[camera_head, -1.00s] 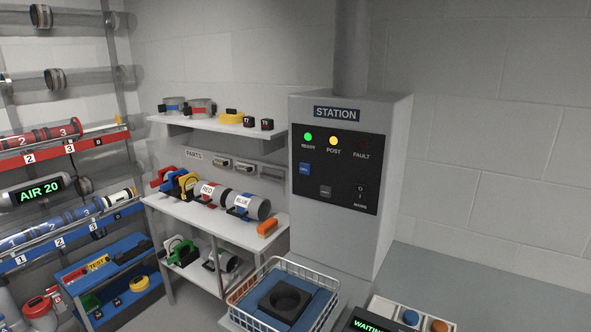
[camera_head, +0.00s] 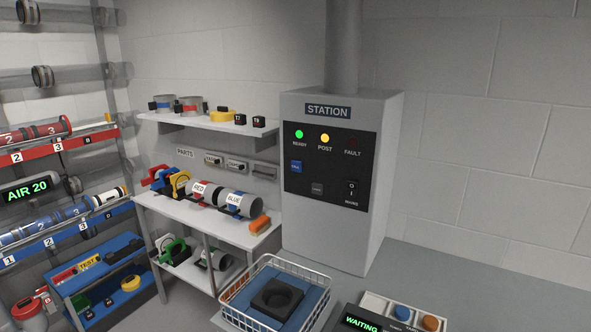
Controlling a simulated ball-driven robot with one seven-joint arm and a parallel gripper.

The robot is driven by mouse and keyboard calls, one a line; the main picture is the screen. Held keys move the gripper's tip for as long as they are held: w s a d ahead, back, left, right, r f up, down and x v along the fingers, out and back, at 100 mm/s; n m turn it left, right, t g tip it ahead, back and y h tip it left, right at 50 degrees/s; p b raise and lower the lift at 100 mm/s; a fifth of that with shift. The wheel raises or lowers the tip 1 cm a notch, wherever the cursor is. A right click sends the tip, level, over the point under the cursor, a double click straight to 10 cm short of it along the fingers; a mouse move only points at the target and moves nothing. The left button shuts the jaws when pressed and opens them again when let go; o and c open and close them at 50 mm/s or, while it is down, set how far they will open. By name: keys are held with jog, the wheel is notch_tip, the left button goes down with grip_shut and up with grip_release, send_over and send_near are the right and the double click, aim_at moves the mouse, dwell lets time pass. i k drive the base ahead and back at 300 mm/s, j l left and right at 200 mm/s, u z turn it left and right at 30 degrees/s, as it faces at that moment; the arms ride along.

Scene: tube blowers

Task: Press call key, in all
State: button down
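The panel is on the front of the grey STATION cabinet (camera_head: 330,250). Above the key, the READY lamp (camera_head: 299,134) is lit green and the POST lamp (camera_head: 325,138) yellow. The FAULT lamp (camera_head: 353,141) is dark. A grey key (camera_head: 317,189) and a black MAINS switch (camera_head: 351,188) sit lower on the panel. My gripper is not in view.
A white wire basket (camera_head: 232,297) with a blue insert and dark ring stands below the cabinet. A WAITING display (camera_head: 361,324) with blue and orange buttons is at bottom right. Shelves of parts (camera_head: 190,212) stand left of the cabinet. The grey counter (camera_head: 450,290) at right is bare.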

aim_at(297, 166)
jog(key=i+j+z, duration=0.2)
jog(key=i, duration=0.45)
jog(key=i+j+z, duration=0.2)
jog(key=i+j, duration=0.3)
jog(key=i, duration=0.15)
jog(key=i+j+z, duration=0.25)
jog(key=i+j, duration=0.25)
jog(key=i, duration=0.15)
